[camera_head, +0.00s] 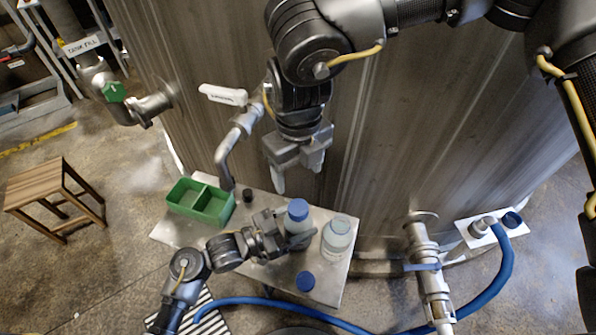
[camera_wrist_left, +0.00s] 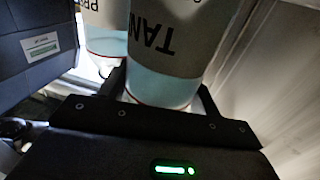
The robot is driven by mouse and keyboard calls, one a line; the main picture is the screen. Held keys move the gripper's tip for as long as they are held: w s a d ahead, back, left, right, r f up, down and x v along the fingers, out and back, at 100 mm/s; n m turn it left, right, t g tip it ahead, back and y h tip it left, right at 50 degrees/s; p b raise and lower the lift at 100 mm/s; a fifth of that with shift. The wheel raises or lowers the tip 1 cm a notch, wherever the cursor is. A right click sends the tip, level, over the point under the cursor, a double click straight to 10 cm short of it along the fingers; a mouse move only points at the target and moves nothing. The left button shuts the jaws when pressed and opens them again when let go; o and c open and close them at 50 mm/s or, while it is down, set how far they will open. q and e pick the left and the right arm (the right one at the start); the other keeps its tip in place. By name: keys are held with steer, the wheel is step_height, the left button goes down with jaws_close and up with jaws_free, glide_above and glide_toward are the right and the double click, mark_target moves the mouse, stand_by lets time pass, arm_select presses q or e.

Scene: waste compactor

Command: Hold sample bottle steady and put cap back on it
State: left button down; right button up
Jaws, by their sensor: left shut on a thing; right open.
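My left gripper (camera_head: 287,230) is shut around the body of a sample bottle (camera_head: 297,222) with a blue top, upright on the metal shelf. In the left wrist view this bottle (camera_wrist_left: 175,60) is close and bears a label starting "TAN". A second bottle (camera_head: 337,238), with no blue cap on its pale top, stands right of it; it also shows in the left wrist view (camera_wrist_left: 105,35). A loose blue cap (camera_head: 305,281) lies on the shelf in front of the bottles. My right gripper (camera_head: 298,178) is open and empty, above and behind the bottles.
A green two-part tray (camera_head: 200,203) and a small black item (camera_head: 247,195) are on the shelf (camera_head: 325,290) to the left. A pipe with a white-handled valve (camera_head: 223,95) rises behind. The large metal tank wall (camera_head: 420,120) bounds the back. A blue hose (camera_head: 480,296) runs in front.

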arm_select(q)
steer(key=shift+c, duration=1.3)
jaws_free()
steer(key=b+v, duration=0.1)
steer(key=v, duration=1)
